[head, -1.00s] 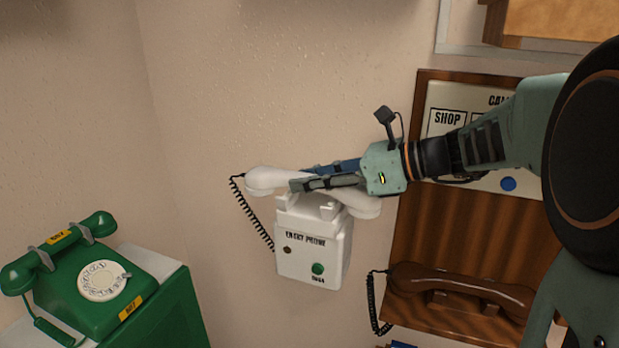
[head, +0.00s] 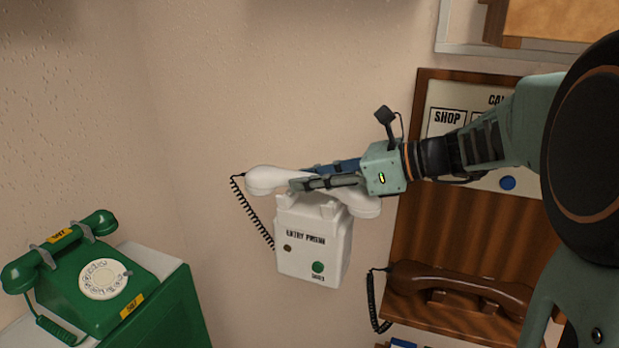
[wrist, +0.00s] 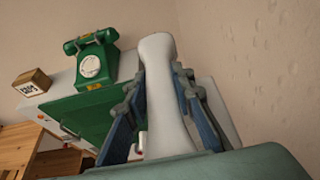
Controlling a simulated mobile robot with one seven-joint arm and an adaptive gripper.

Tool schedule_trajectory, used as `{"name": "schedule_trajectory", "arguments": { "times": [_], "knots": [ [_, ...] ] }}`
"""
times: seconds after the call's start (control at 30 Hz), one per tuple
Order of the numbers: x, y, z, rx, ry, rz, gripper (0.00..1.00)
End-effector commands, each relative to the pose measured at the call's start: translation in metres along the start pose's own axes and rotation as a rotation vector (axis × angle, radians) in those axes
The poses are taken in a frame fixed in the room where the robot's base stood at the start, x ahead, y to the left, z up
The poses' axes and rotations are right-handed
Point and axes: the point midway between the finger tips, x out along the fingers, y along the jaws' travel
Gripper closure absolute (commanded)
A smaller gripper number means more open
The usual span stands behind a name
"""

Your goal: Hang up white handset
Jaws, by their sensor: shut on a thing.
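The white handset (head: 270,178) lies roughly level, directly above the white wall-mounted entry phone (head: 299,262). Its coiled black cord hangs from its left end. My gripper (head: 309,178) comes in from the right and is shut on the middle of the handset. In the wrist view the white handset (wrist: 163,95) stands between the two fingers (wrist: 163,100). In the head view the handset is very close to the prongs on top of the entry phone. I cannot tell whether it rests on them, as the fingers partly cover that spot.
A green dial phone (head: 95,285) sits on a green and white cabinet (head: 178,310) at lower left. A wooden panel (head: 420,235) with a brown handset (head: 460,287) is on the wall at right. Bare wall lies above and left of the white phone.

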Motion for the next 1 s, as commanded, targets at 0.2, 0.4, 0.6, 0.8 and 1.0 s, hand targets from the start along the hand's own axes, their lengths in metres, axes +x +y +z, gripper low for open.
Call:
{"name": "schedule_trajectory", "arguments": {
  "times": [0.2,0.4,0.6,0.8,1.0],
  "knots": [
    [0.002,0.000,-0.006,0.001,-0.001,0.000,1.00],
    [0.004,0.000,-0.010,0.001,-0.001,0.000,1.00],
    [0.006,0.000,-0.015,0.000,-0.001,0.000,1.00],
    [0.007,0.000,-0.019,-0.001,-0.001,0.000,1.00],
    [0.007,0.000,-0.018,0.000,-0.001,0.000,0.76]
  ]
}}
